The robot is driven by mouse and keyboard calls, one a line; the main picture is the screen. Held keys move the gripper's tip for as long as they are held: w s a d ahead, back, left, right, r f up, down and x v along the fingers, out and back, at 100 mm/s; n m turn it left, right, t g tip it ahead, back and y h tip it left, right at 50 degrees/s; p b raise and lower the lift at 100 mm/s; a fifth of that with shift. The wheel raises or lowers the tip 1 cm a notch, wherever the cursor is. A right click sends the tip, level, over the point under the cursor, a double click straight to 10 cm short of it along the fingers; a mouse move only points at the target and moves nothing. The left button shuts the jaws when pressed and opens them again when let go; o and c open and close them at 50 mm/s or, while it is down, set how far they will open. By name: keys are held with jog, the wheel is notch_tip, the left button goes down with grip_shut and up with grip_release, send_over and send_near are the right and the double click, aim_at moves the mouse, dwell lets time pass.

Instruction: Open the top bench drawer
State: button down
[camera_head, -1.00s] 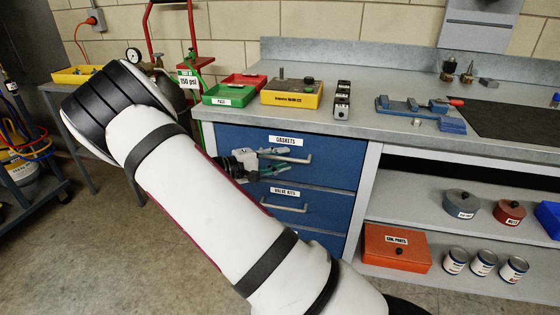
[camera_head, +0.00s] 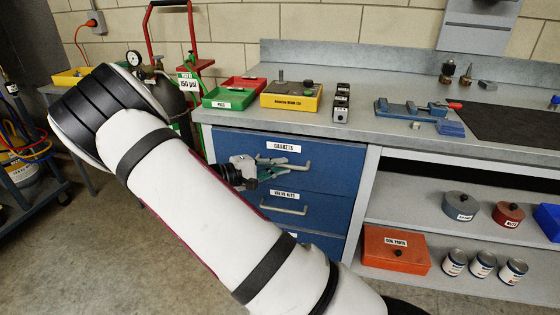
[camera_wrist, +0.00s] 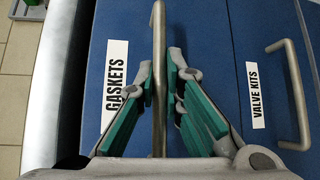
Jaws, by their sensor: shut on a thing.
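The top bench drawer (camera_head: 335,165) has a blue front with a white GASKETS label and a metal bar handle (camera_head: 298,166). Its front looks slightly forward of the VALVE KITS drawer (camera_head: 325,205) below. How far it is out is hard to tell. My gripper (camera_head: 268,170) is at the left part of the handle. In the wrist view, my gripper (camera_wrist: 160,75) has its green-padded fingers on both sides of the bar handle (camera_wrist: 158,120), closed on it. The GASKETS label (camera_wrist: 115,85) shows beside the fingers.
The bench top (camera_head: 365,125) overhangs the drawers and holds trays, a yellow box (camera_head: 291,97) and a blue vise (camera_head: 410,108). Open shelves at right hold a red box (camera_head: 396,250) and several cans. The VALVE KITS handle (camera_wrist: 291,95) sits close to my gripper.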

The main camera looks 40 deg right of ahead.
jog(key=s+a+p, duration=0.4)
jog(key=s+a, duration=0.5)
jog(key=a, duration=0.2)
jog(key=s+a+p, duration=0.4)
jog(key=s+a, duration=0.5)
jog(key=a, duration=0.3)
jog(key=shift+a, duration=0.2)
jog(key=c, duration=1.7)
grip_release()
jog(key=shift+a, duration=0.1)
jog(key=a, duration=0.4)
jog(key=w+a+r, duration=0.1)
jog(key=a, duration=0.6)
jog(key=shift+w+a+r, duration=0.3)
jog(key=shift+r, duration=0.05)
